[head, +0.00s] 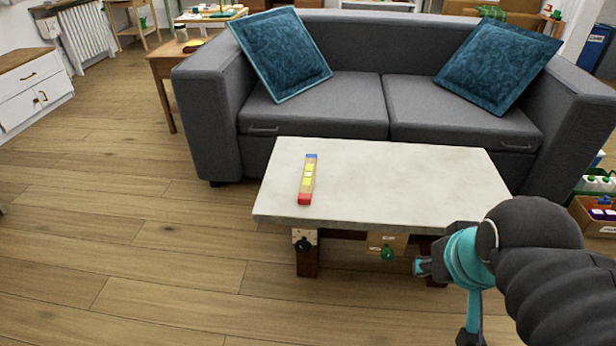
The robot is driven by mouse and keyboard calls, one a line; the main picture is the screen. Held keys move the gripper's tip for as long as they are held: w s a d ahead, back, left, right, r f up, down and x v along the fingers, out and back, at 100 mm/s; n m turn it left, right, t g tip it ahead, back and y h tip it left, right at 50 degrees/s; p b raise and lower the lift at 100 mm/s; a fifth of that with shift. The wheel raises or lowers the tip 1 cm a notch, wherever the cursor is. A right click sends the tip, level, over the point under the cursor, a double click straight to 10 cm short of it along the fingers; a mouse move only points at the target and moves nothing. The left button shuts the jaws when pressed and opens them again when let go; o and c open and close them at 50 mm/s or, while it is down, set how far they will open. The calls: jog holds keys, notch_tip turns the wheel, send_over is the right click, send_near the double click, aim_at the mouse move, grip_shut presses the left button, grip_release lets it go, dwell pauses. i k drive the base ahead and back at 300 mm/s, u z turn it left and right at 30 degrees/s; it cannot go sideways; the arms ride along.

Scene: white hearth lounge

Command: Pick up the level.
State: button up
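The level (308,178) lies on the left part of the coffee table in the head view. It is a short wooden-coloured bar with yellow patches, a blue far end and a red near end. It points away from me, its red end close to the table's front edge. My gripper (420,267) is at the lower right, in front of the table and below its top, well right of the level and apart from it. Its fingers are small and partly hidden by my arm, so I cannot tell whether they are open.
The pale-topped coffee table (410,185) is otherwise bare on top. A grey sofa (335,100) with blue cushions stands close behind it. Open wooden floor (150,260) lies to the left and front. A brown box (596,222) sits at the right edge.

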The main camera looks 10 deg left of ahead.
aim_at(305, 191)
jog(key=z, duration=3.25)
jog(key=k, duration=2.45)
jog(key=u, duration=1)
